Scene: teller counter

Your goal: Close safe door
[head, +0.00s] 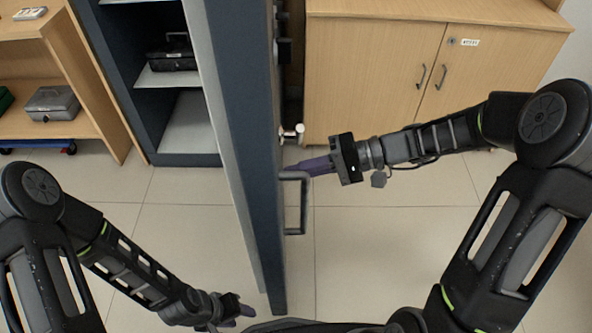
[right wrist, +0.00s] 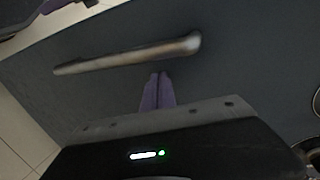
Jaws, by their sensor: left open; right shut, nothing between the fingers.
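The safe door (head: 247,120) stands open in the head view, a tall dark blue-grey slab seen nearly edge-on. Its bar handle (head: 303,205) is on the right face, and it also shows in the right wrist view (right wrist: 130,56). The safe body (head: 140,90) with inner shelves is to the left of the door. My right gripper (head: 302,166) is at the door's right face, just above the handle, with purple fingers shut and empty. In the right wrist view its fingertips (right wrist: 157,75) are close to the door face; contact is unclear. My left gripper (head: 243,312) is low, left of the door's near end.
A wooden cabinet (head: 375,75) stands behind, right of the door. A wooden shelf unit (head: 100,120) at left holds a grey box (head: 52,102). A black cash box (head: 172,55) is on a safe shelf (head: 165,77). The tiled floor (head: 180,215) left of the door is clear.

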